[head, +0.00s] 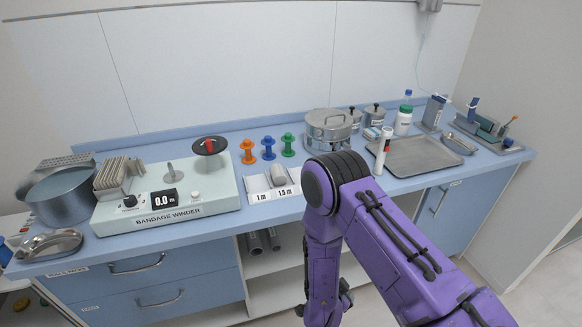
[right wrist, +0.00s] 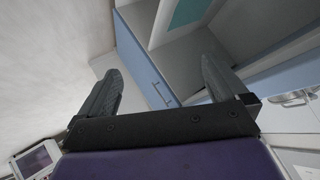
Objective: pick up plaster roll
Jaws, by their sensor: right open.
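A small pale grey roll (head: 279,175) lies in the 1.5 m slot of the white two-slot holder (head: 257,184) at the counter's front edge. I cannot tell for sure that it is the plaster roll. Two darker grey rolls or tubes (head: 254,244) show on the open shelf below. My right arm reaches down in front of the counter in the head view. My right gripper (right wrist: 160,78) is open and empty in the right wrist view, with a blue cabinet front beyond it. No roll shows between its fingers. My left gripper is not in view.
A bandage winder (head: 165,190) stands left of the holder, with orange, blue and green spools (head: 268,148) behind. A steel pot (head: 328,130), a metal tray (head: 420,155) and bottles stand to the right. A big pot (head: 65,195) is at far left.

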